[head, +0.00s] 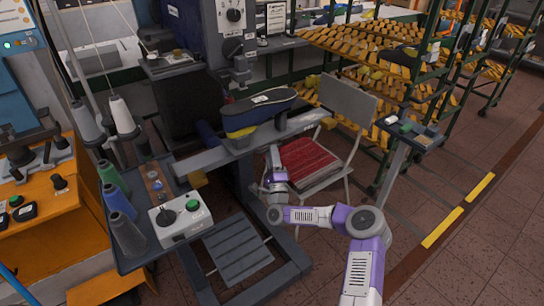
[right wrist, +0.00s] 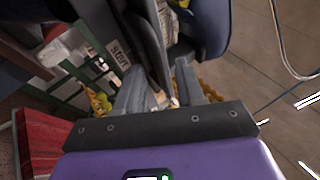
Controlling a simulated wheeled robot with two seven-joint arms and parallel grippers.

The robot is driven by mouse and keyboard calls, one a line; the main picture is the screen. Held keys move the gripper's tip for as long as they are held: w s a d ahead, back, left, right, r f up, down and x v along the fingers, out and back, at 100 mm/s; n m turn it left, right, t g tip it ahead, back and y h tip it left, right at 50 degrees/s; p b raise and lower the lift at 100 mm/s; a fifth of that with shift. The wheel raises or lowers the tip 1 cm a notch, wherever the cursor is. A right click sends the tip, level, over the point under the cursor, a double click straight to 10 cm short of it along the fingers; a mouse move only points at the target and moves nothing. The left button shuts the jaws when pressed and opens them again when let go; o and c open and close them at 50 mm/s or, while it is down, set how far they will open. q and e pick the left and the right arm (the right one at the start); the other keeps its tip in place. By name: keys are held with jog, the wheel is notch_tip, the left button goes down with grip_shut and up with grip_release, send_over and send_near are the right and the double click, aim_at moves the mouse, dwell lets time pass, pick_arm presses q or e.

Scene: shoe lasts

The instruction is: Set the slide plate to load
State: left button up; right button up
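A dark, shoe-shaped plate with a blue edge (head: 262,106), which I take to be the slide plate, sits on the long grey rail (head: 215,157) of the machine. A small white label lies on its top, and yellow shows under its near left end. My right gripper (head: 274,152) is just below and in front of the rail. In the right wrist view, its two grey fingers (right wrist: 162,82) are apart, with a dark grey bar (right wrist: 148,40) beyond and partly between them. Contact cannot be told. A rounded dark blue part (right wrist: 209,28) is at upper right. My left gripper is out of view.
A chair with a red seat (head: 307,158) stands close behind my right arm. A control box with buttons (head: 181,218) and thread cones (head: 128,236) are on the left shelf. A rack of yellow lasts (head: 365,52) stands behind.

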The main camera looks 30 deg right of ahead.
jog(key=shift+w+r, duration=0.1)
jog(key=shift+w, duration=0.1)
grip_shut()
jog(key=shift+d, duration=0.15)
